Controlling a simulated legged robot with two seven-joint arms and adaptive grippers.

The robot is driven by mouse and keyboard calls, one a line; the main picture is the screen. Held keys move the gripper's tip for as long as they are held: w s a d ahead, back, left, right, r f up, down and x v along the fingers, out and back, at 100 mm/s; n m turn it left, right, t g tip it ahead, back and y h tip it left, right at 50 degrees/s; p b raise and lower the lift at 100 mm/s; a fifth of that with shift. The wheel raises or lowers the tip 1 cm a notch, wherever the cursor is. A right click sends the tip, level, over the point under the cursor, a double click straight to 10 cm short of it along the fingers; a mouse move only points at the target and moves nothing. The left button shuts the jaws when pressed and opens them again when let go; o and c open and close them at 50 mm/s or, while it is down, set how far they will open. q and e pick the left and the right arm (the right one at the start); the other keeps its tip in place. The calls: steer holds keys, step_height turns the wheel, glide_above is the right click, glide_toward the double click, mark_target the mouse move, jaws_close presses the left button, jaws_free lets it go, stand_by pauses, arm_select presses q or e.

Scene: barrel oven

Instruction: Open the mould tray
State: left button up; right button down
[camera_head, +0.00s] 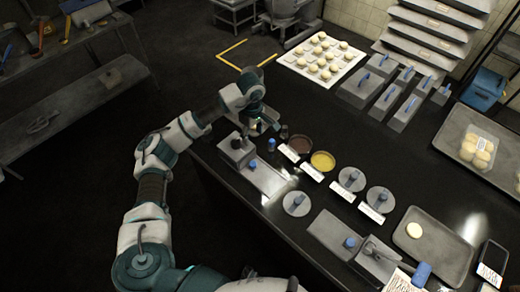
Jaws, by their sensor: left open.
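My left arm reaches in from the bottom left, and its gripper (262,125) is over the near-left edge of the black counter. The gripper is open; I cannot make out anything between its fingers. Just below it is a grey metal block with a dark knob (237,150), next to a flat grey plate (268,182) with a blue knob. A second such plate (328,228) and block (376,262) lie nearer. I cannot tell for certain which piece is the mould tray. My right gripper is out of the picture.
On the black counter (300,220) are a brown bowl (299,144), a yellow bowl (323,161), round lids (352,179) and labels. Behind them are a white tray of dough balls (301,62) and grey lidded boxes (360,88). A large tray (455,125) stands right.

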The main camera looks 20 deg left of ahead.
mark_target(253, 163)
arm_select(q)
steer(key=f, duration=1)
steer(key=s+f+p, duration=0.1)
steer(key=f, duration=0.4)
steer(key=shift+f, duration=0.95)
